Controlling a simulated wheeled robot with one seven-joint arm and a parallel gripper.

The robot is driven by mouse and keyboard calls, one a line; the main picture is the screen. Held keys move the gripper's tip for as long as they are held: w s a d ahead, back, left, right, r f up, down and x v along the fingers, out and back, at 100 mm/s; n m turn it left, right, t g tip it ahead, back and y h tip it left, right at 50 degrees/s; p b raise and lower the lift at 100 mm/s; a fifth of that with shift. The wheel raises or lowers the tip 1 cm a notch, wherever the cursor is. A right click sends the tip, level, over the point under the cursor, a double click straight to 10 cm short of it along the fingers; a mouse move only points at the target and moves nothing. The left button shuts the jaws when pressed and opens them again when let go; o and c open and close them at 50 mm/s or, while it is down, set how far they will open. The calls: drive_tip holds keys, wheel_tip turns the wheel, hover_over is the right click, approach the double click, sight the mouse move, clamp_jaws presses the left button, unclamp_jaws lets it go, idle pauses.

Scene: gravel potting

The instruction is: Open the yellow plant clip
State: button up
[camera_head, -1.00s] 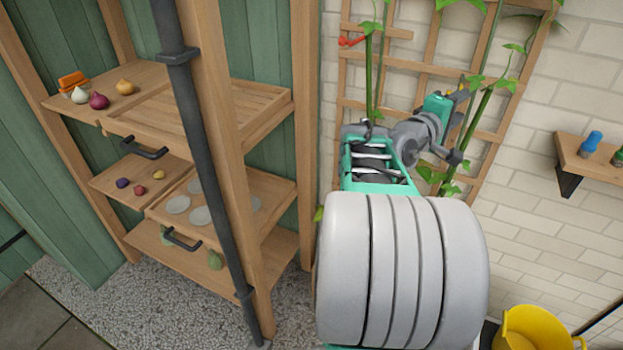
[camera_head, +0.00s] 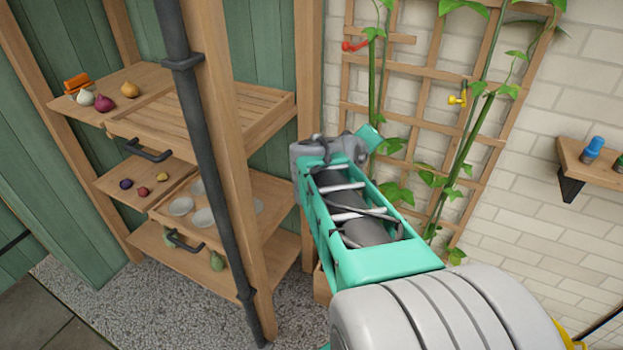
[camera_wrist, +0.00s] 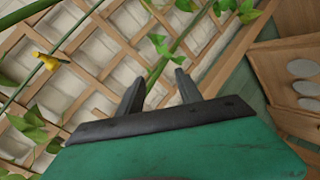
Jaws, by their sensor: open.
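The yellow plant clip (camera_head: 458,96) sits on the right-hand green stem at the trellis, in its upper right part. In the wrist view the yellow clip (camera_wrist: 48,61) shows at the far left, beside a stem. I cannot tell from its small size whether its jaws are spread or closed. My gripper (camera_wrist: 158,82) is open in the wrist view, with nothing between its two dark fingers. It points towards the trellis and is well apart from the clip. In the head view my arm hides the fingers.
A wooden trellis (camera_head: 424,66) with climbing stems stands against the white brick wall. A red clip (camera_head: 354,46) is at its upper left. A wooden shelf unit (camera_head: 306,90) stands on the left. A small wall shelf (camera_head: 582,168) with a blue object is on the right.

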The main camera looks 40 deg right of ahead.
drive_tip(key=w+a+f+y, duration=0.1)
drive_tip(key=a+f+y, duration=0.1)
drive_tip(key=a, duration=0.5)
drive_tip(key=w+a+f+y, duration=0.1)
drive_tip(key=a+f+y, duration=0.2)
drive_tip(key=a, duration=0.4)
drive_tip(key=shift+w+t+p, duration=0.3)
drive_tip(key=shift+w+p, duration=0.05)
drive_tip(key=shift+w, duration=0.05)
